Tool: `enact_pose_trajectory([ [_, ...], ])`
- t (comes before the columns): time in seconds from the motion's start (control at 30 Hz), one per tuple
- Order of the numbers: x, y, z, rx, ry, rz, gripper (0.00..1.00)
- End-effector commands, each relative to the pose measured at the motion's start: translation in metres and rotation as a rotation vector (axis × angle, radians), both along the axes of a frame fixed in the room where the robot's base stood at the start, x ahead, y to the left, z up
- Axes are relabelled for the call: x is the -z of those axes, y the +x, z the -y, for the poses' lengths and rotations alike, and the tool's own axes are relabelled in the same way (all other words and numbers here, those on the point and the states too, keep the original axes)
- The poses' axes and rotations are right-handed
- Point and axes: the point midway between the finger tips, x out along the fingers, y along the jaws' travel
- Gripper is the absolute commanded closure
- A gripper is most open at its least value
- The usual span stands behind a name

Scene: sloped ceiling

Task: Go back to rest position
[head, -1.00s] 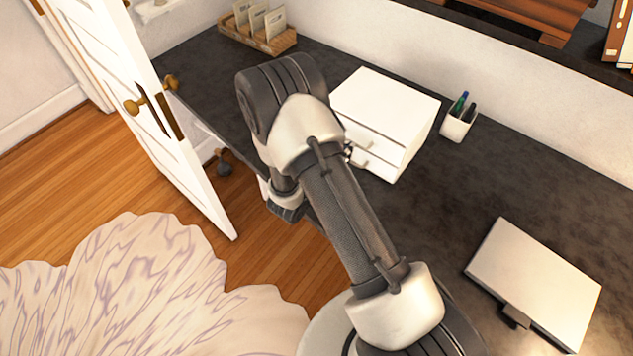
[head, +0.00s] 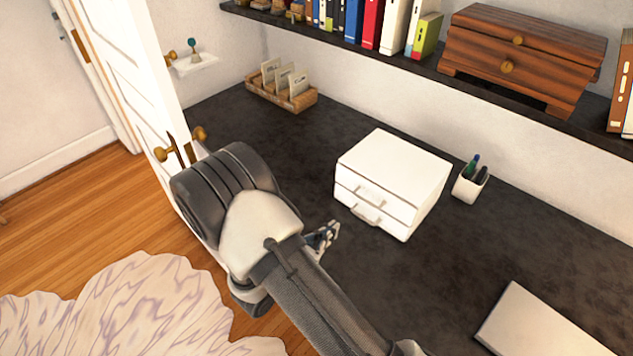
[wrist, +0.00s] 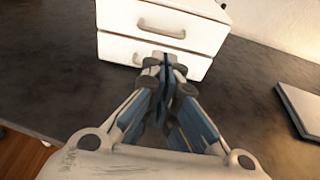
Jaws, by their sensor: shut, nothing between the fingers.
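My gripper (head: 328,234) is over the dark desk, just left of and in front of the white drawer box (head: 390,178). It also shows in the wrist view (wrist: 165,68), its fingers together and empty, pointing at the drawer fronts. The drawer box has two drawers with handles, and both look shut. In the head view there is a gap between the fingertips and the box. My arm partly hides the gripper's base.
The dark desk (head: 300,150) has a pen cup (head: 470,182), a wooden card holder (head: 281,88) and a flat light-grey object (head: 540,325). A shelf with books and a wooden chest (head: 520,60) is above. A white door (head: 125,80) stands at the left.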

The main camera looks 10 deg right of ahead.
Motion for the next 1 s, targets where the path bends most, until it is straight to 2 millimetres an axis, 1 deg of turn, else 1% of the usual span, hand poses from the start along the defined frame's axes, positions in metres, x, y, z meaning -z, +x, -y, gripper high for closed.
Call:
enact_pose_trajectory([
  [0.07,-0.002,0.000,0.000,0.005,0.004,0.003,1.00],
  [0.13,-0.010,-0.001,0.005,0.034,0.017,0.016,1.00],
  [0.17,-0.016,-0.002,0.008,0.057,0.030,0.027,1.00],
  [0.27,-0.045,-0.011,0.025,0.172,0.090,0.080,1.00],
  [0.3,-0.060,-0.017,0.034,0.235,0.126,0.107,1.00],
  [0.37,-0.082,-0.030,0.048,0.339,0.188,0.152,1.00],
  [0.4,-0.096,-0.041,0.056,0.411,0.234,0.182,1.00],
  [0.47,-0.114,-0.057,0.067,0.514,0.303,0.228,1.00],
  [0.5,-0.124,-0.068,0.073,0.580,0.352,0.257,1.00],
  [0.57,-0.139,-0.086,0.080,0.679,0.430,0.305,1.00],
  [0.6,-0.147,-0.098,0.083,0.741,0.484,0.336,1.00],
  [0.73,-0.171,-0.136,0.087,0.936,0.670,0.438,1.00],
  [0.8,-0.181,-0.155,0.084,1.032,0.779,0.494,1.00],
  [0.87,-0.188,-0.170,0.080,1.109,0.876,0.543,1.00],
  [0.9,-0.193,-0.179,0.075,1.158,0.942,0.575,1.00],
  [1.0,-0.205,-0.199,0.063,1.269,1.115,0.656,1.00],
])
